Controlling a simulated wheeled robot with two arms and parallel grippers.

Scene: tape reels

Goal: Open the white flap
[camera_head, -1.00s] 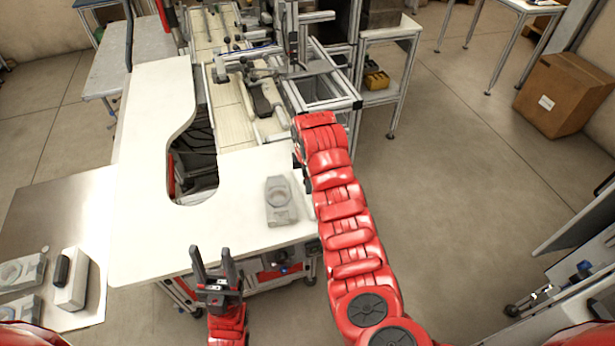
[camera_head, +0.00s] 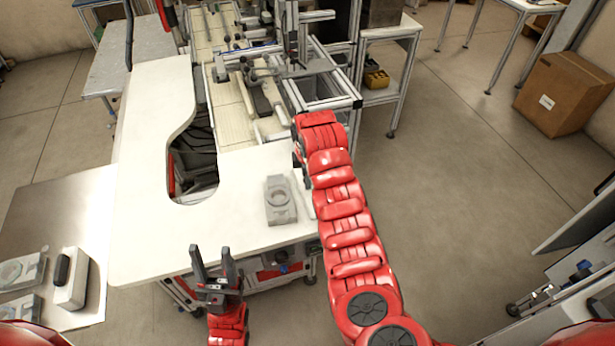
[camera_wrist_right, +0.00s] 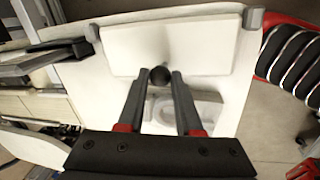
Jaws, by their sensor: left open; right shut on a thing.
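The white flap (camera_wrist_right: 195,42) is a pale flat panel in the right wrist view, with a round black knob (camera_wrist_right: 160,74) at its lower edge. My right gripper (camera_wrist_right: 158,84) has its two dark fingers on either side of the knob and is shut on it. In the head view my red right arm reaches forward over the white table's right edge, and its gripper and the flap are hidden there. My left gripper (camera_head: 213,256) is open and empty near the table's front edge.
A grey reel holder (camera_head: 280,201) lies on the white table (camera_head: 150,210), left of my right arm. A conveyor line (camera_head: 232,115) and metal frame stand beyond. More grey parts lie on the steel table (camera_head: 62,205) at left. Open floor lies to the right.

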